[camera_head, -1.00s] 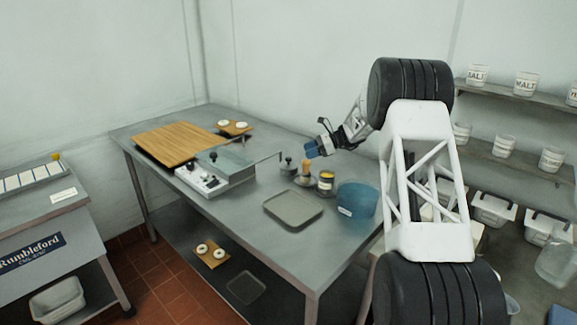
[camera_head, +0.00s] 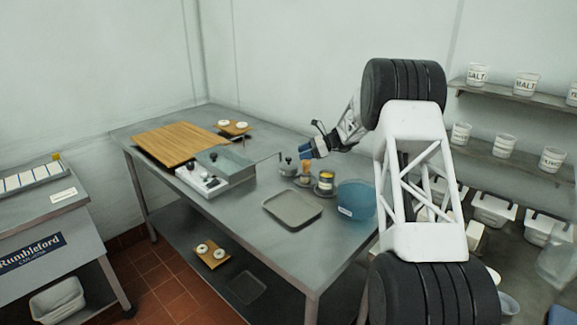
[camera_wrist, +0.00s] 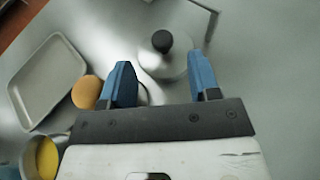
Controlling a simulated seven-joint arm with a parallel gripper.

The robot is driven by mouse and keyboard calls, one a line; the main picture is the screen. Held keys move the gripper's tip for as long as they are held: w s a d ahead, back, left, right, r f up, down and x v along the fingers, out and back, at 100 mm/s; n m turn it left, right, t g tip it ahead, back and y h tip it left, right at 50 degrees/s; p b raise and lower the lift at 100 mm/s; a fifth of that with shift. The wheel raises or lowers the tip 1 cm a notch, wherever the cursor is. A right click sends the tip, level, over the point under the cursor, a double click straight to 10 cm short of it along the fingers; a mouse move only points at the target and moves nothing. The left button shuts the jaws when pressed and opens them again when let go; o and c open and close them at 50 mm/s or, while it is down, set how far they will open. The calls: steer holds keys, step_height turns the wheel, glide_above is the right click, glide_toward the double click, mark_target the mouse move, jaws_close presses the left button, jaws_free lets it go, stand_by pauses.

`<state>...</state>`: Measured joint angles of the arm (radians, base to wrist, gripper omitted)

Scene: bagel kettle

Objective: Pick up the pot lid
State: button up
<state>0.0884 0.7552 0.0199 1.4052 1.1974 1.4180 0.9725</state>
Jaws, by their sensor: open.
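The pot lid (camera_wrist: 165,57) is a round silver disc with a dark round knob (camera_wrist: 162,41) on top. It lies on the steel table (camera_head: 240,222). In the wrist view it shows ahead of my gripper (camera_wrist: 163,80), roughly between the two blue fingers. The fingers are apart and nothing is held. In the head view the lid (camera_head: 289,167) is small, just left of and below my gripper (camera_head: 305,149). My gripper appears above the table, apart from the lid; the exact height is hard to tell.
A wooden-topped tool (camera_head: 304,170), a yellow-filled can (camera_head: 326,181) and a blue bucket (camera_head: 356,199) stand right of the lid. A grey tray (camera_head: 292,209) lies in front. A metal basin (camera_head: 225,163) with a control box (camera_head: 201,180) stands left. The near left tabletop is clear.

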mark_target(287, 158)
steer(key=shift+x, duration=2.6)
steer(key=shift+w, duration=0.1)
steer(key=c, duration=1)
steer(key=shift+o, duration=0.2)
steer(key=shift+r, duration=0.2)
step_height(287, 158, up, 10)
steer(key=shift+f, duration=0.15)
